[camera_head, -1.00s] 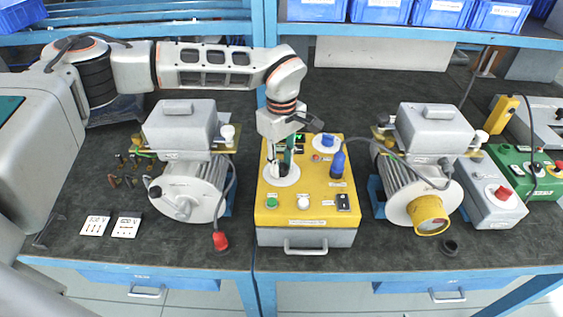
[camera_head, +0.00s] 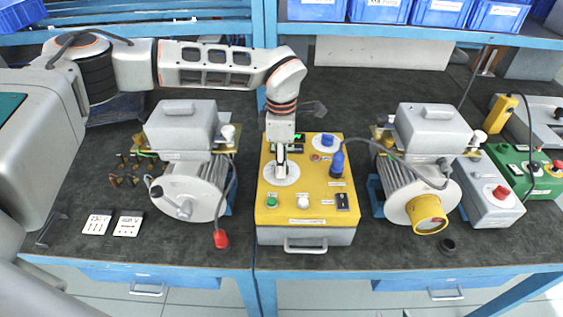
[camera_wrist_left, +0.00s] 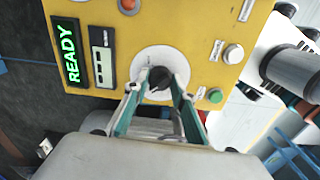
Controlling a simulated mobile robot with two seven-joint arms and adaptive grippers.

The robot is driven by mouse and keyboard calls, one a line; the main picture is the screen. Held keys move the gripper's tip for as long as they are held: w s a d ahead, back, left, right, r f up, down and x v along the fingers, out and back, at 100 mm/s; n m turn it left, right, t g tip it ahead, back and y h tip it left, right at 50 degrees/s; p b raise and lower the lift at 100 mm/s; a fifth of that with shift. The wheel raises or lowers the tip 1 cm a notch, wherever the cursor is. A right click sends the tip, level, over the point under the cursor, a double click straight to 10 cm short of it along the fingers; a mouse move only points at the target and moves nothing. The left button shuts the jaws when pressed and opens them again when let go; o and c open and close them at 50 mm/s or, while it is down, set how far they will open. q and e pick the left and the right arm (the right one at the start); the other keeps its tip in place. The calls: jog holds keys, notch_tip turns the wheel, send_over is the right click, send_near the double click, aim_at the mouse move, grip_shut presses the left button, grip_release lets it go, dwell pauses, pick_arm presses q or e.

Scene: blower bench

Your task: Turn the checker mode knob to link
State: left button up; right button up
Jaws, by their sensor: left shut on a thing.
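The yellow checker box (camera_head: 318,198) sits at the middle of the bench. Its black mode knob (camera_wrist_left: 160,76) stands on a round white dial (camera_wrist_left: 170,60) in the left wrist view. My left gripper (camera_head: 281,172) reaches down over the dial and is shut on the knob, with a finger on each side of it. In the left wrist view the fingers (camera_wrist_left: 158,92) close around the knob. The dial markings are too small to read. A display (camera_wrist_left: 68,53) on the box reads READY in green. My right gripper does not show.
A second dial with a blue knob (camera_head: 326,141) and a blue plug (camera_head: 338,163) with a cable are on the box. Green (camera_head: 272,202) and white (camera_head: 303,202) buttons are near its front. Grey blowers stand left (camera_head: 188,190) and right (camera_head: 412,185).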

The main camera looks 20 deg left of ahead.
pick_arm(q)
jog(key=shift+n, duration=0.4)
jog(key=o, duration=1.1)
notch_tip(320, 180, up, 12)
jog(key=shift+r, duration=0.1)
dwell(0.4)
